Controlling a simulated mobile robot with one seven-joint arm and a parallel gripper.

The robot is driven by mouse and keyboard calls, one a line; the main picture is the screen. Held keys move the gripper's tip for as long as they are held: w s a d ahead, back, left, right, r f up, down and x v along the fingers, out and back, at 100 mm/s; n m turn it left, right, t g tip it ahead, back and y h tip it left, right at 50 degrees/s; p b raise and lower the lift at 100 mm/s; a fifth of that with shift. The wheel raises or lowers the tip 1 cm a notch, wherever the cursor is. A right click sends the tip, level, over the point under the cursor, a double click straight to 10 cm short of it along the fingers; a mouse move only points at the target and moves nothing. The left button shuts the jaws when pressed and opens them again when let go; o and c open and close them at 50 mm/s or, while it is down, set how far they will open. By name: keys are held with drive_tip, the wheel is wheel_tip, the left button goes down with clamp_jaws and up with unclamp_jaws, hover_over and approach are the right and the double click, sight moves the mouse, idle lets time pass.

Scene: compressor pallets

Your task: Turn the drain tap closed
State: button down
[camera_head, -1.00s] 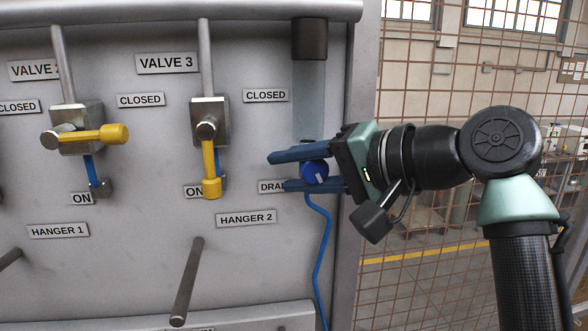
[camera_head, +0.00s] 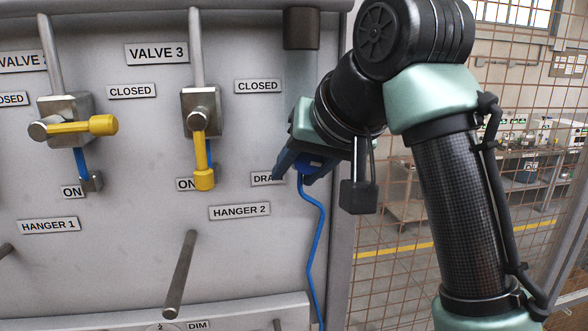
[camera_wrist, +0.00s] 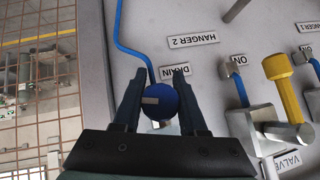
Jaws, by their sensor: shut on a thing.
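The drain tap is a round blue knob with a pale mark, below a clear vertical tube at the panel's right edge. In the head view only a little of the drain tap (camera_head: 312,163) shows behind my gripper (camera_head: 293,177). In the wrist view the drain tap (camera_wrist: 168,103) sits between the two dark fingers of my gripper (camera_wrist: 158,75), which is shut on it. Its pale mark lies roughly across the picture, toward the left finger. The DRAIN label (camera_head: 265,179) is partly covered by a fingertip.
Yellow-handled valve 3 (camera_head: 201,155) and another yellow-handled valve (camera_head: 88,126) are to the left. A hanger rod (camera_head: 181,275) sticks out below. A blue hose (camera_head: 318,245) runs down from the tap. A mesh fence (camera_head: 400,250) stands at right.

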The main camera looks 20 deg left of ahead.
drive_tip(key=shift+w+d+n+t+h+b, duration=0.15)
drive_tip(key=shift+n+t+h, duration=0.15)
drive_tip(key=shift+h, duration=0.2)
drive_tip(key=shift+d+n+t+h+b, duration=0.15)
drive_tip(key=shift+n+t+h, duration=0.15)
drive_tip(key=shift+h, duration=0.2)
drive_tip(key=shift+c, duration=2.3)
unclamp_jaws()
drive_tip(key=b+v, duration=0.4)
drive_tip(key=v, duration=0.9)
drive_tip(key=shift+b, duration=0.4)
drive_tip(key=shift+a, duration=0.1)
